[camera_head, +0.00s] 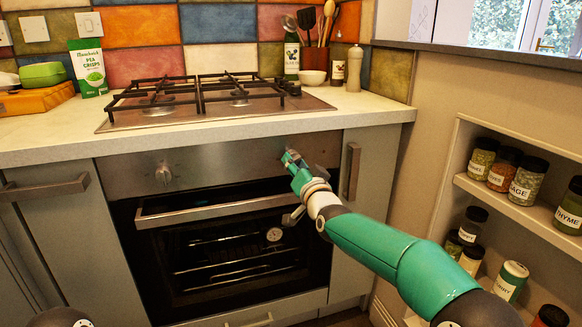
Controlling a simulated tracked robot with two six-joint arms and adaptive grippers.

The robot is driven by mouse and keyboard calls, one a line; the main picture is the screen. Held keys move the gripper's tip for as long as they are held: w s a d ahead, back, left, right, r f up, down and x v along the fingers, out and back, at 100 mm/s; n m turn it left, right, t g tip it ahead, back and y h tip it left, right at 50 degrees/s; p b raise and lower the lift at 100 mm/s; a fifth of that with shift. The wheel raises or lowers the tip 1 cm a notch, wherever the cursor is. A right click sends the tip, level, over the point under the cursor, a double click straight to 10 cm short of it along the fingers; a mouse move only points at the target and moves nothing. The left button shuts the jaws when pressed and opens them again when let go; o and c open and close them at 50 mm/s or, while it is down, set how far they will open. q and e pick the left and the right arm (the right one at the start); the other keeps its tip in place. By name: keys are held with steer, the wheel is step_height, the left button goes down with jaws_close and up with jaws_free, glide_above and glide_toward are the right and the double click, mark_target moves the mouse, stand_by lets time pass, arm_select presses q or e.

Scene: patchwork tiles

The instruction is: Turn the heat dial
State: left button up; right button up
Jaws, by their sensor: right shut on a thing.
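The oven's steel control panel (215,165) runs below the worktop. One round silver dial (163,174) shows plainly on its left part. My right gripper (289,155) reaches the right part of the panel and is shut at the dial there. The gripper's fingers and body hide that dial, so its turn angle cannot be read. My left gripper is not in view.
Below the panel are the oven door handle (215,207) and dark glass door (235,250). A gas hob (215,100) is above. A spice shelf (520,215) with several jars stands at the right. A cabinet handle (351,170) sticks out close right of my gripper.

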steer(key=n, duration=0.4)
steer(key=shift+d+r, duration=0.15)
steer(key=shift+d, duration=0.15)
steer(key=n, duration=0.3)
steer(key=shift+w+r+n+y, duration=0.1)
steer(key=shift+r+n+y, duration=0.05)
steer(key=shift+n+y, duration=0.2)
steer(key=n, duration=0.4)
steer(key=shift+r+g+y, duration=0.1)
steer(key=shift+g+y, duration=0.15)
steer(key=shift+g, duration=0.05)
steer(key=shift+a+r+n, duration=0.1)
steer(key=shift+n, duration=1.05)
steer(key=shift+a, duration=0.1)
steer(key=o, duration=1.1)
steer(key=shift+a+g, duration=0.1)
steer(key=shift+g, duration=0.2)
steer(key=shift+o, duration=0.3)
steer(key=shift+f, duration=0.25)
